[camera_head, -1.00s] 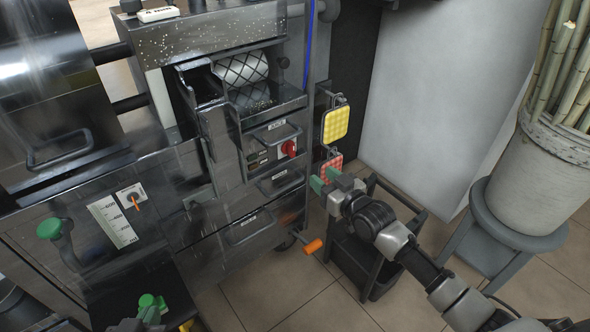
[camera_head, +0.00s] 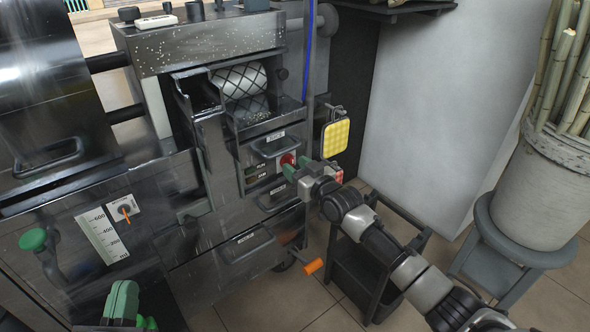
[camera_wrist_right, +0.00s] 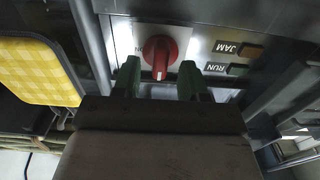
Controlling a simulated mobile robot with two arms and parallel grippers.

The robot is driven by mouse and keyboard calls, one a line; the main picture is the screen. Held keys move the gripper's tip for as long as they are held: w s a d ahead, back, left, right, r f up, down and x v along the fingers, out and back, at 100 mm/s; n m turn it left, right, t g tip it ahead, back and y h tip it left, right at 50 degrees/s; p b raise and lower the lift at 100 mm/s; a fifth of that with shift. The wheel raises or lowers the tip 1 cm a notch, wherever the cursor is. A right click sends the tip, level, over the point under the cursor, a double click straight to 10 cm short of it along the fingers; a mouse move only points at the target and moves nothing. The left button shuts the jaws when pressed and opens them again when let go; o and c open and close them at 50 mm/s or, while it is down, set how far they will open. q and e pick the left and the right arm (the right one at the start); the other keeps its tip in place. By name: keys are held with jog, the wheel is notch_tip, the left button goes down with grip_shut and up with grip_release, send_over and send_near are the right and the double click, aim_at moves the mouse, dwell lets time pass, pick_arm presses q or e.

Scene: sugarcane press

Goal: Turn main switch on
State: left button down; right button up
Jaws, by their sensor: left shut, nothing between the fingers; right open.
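The main switch is a red rotary knob (camera_wrist_right: 160,55) on a pale plate on the press front. In the right wrist view it sits between and just beyond the fingertips of my right gripper (camera_wrist_right: 160,80), which is open. In the head view the red knob (camera_head: 288,160) is partly hidden by my right gripper (camera_head: 291,172), which comes in from the right. In the wrist view the knob's grip bar points down the picture. My left gripper (camera_head: 122,303) is at the bottom left of the head view, shut and empty, away from the switch.
JAM (camera_wrist_right: 249,50) and RUN (camera_wrist_right: 237,69) indicators sit beside the switch. A yellow checked pad (camera_head: 335,137) hangs to its right. A black cart (camera_head: 362,270) stands under my right arm. An orange-handled lever (camera_head: 314,267) sticks out low. A bucket of cane (camera_head: 550,190) stands at right.

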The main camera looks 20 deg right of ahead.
pick_arm(q)
jog(key=shift+s+r+t+h, duration=0.2)
jog(key=shift+r+t+h, duration=0.1)
jog(key=shift+r, duration=0.2)
pick_arm(e)
jog(key=shift+w+a, duration=0.15)
jog(key=shift+w, duration=0.3)
jog(key=shift+c, duration=0.4)
grip_shut()
